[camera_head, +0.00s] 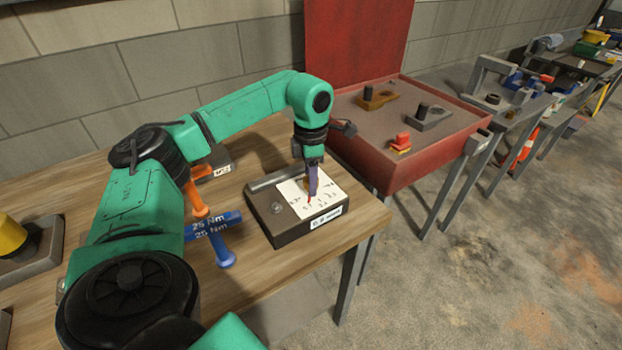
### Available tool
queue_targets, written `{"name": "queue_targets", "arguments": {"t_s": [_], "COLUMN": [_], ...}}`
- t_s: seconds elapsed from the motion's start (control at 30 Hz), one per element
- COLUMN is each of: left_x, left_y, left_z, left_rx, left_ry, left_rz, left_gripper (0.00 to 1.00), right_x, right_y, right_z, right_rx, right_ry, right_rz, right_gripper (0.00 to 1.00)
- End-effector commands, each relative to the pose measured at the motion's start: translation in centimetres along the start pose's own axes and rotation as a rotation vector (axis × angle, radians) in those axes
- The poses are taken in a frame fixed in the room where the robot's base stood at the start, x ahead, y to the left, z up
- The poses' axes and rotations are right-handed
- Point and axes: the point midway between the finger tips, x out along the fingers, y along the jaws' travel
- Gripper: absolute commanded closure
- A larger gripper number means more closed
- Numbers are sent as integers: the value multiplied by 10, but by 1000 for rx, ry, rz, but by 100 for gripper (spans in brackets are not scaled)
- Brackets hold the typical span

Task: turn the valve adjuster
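A dark box (273,231) with a white marked dial plate (327,206) on its top sits near the right end of the wooden table; it looks like the valve adjuster. A red pointer shows on the plate, and a label with small, unreadable text is on its front. My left gripper (312,190) points down over the plate, its fingertips at or just above the middle of the dial. The fingers and arm hide what is between them, so I cannot tell whether they touch or hold a knob. My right gripper is not in view.
A yellow-topped part (10,236) is at the far left. A red open case (430,165) with several parts stands just beyond the table's right end.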

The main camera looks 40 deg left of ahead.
Motion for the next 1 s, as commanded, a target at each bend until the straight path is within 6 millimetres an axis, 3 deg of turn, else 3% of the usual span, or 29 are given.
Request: {"name": "queue_targets", "arguments": {"t_s": [0.47,1.0], "left_x": [-2,-3], "left_y": [0,1], "left_z": [1,1], "left_rx": [-116,-587], "left_ry": [-2,-4], "left_rz": [1,1], "left_gripper": [100,100], "right_x": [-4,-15], "right_y": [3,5], "right_z": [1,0], "right_rx": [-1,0], "right_ry": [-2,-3], "right_rz": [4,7], "right_gripper": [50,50]}}
